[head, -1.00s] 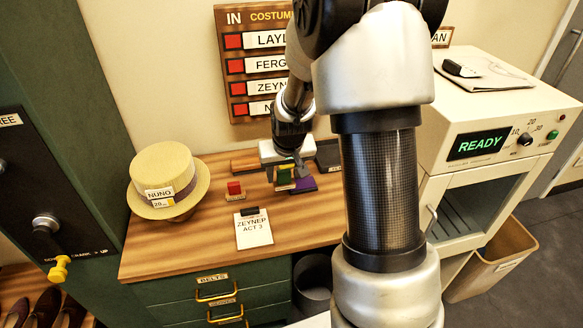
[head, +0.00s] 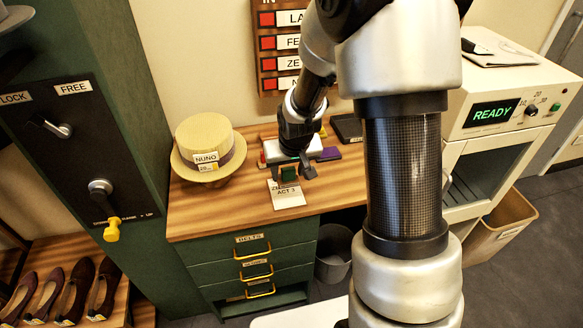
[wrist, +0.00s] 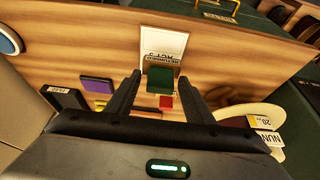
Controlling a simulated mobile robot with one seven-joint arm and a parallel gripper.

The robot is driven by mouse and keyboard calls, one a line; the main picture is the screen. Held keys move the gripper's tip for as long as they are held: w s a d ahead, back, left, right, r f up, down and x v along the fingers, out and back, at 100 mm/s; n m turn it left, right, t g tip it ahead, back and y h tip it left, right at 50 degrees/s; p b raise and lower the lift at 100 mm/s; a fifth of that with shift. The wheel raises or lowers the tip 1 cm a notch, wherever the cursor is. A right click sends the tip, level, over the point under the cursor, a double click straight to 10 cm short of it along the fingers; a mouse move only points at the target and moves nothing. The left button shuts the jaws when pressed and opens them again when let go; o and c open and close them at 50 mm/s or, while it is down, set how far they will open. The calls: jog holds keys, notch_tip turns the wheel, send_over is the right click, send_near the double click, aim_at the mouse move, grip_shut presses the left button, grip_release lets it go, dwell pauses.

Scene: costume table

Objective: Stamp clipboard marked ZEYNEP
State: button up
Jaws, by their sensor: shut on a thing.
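The clipboard (head: 290,194) lies on the wooden table, with "ACT 3" readable; its name line is partly covered in the head view. It also shows upside down in the wrist view (wrist: 163,40). My gripper (head: 291,174) is shut on a green stamp (wrist: 160,79), held between its two fingers. The green block also shows in the head view (head: 289,173). It is over the clip end of the clipboard, hiding that end. I cannot tell whether the stamp touches the paper. A red stamp (wrist: 166,102) stands behind, and a purple pad (head: 329,154) lies to the right.
A straw hat marked NUNO (head: 207,147) sits left of my gripper. A black box (head: 347,128) lies at the back of the table. A machine reading READY (head: 492,115) stands at right. Table to the clipboard's right is bare.

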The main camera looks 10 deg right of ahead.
aim_at(289, 182)
jog(key=shift+f+b, duration=2)
jog(key=shift+f, duration=1)
jog(key=shift+s+f+b, duration=0.1)
jog(key=shift+f+b, duration=0.55)
jog(key=shift+r, duration=0.1)
jog(key=shift+r+p, duration=2.3)
jog(key=shift+r, duration=1.2)
